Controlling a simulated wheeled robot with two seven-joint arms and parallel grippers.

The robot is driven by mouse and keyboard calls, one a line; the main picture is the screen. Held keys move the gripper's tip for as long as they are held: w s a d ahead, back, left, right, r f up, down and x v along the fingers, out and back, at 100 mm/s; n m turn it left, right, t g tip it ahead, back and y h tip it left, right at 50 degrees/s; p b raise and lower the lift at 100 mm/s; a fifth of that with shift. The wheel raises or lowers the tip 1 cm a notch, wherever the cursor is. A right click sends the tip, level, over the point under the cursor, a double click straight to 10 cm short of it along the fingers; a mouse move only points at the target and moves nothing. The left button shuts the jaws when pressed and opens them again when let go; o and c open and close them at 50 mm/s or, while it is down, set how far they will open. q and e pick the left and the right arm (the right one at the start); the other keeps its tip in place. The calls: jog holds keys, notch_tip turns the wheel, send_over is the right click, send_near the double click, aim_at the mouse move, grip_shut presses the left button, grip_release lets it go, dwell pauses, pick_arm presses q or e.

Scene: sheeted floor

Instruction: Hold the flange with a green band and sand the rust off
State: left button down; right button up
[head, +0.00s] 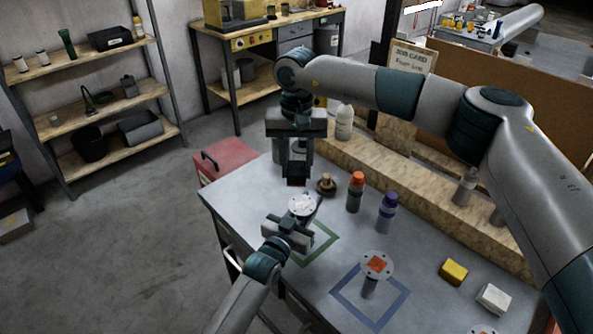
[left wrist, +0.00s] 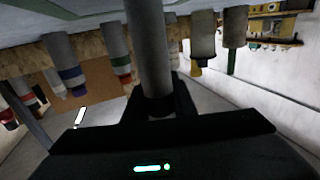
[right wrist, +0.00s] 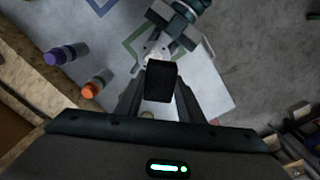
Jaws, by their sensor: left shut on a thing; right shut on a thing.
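My left gripper (head: 299,224) is shut on the grey stem of a flange (head: 302,204) by the green square outline (head: 318,246). The stem (left wrist: 148,40) fills the middle of the left wrist view. The flange's disc looks pale grey in the head view, with no clear rust; I cannot make out a band on its stem. My right gripper (head: 297,168) is shut on a dark block (right wrist: 161,80), held just above the flange; I cannot tell whether they touch. A second flange (head: 376,264) with an orange rust patch stands upright in the blue square outline (head: 401,303).
An orange-capped bottle (head: 355,193), a purple-capped bottle (head: 387,213) and a wooden knob-like piece (head: 326,185) stand behind. A yellow block (head: 453,272) and a white block (head: 494,299) lie at the right. A red box (head: 225,161) is beyond the table's left edge.

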dwell(0.4)
pick_arm(q)
jog(key=c, duration=1.4)
grip_release()
jog(key=shift+s+a, duration=0.1)
jog(key=shift+s, duration=0.05)
jog(key=v, duration=1.1)
jog(key=shift+s+a, duration=0.15)
jog(key=shift+s, duration=0.2)
jog(key=shift+s+f, duration=0.1)
pick_arm(e)
jog(key=shift+a+f, duration=0.1)
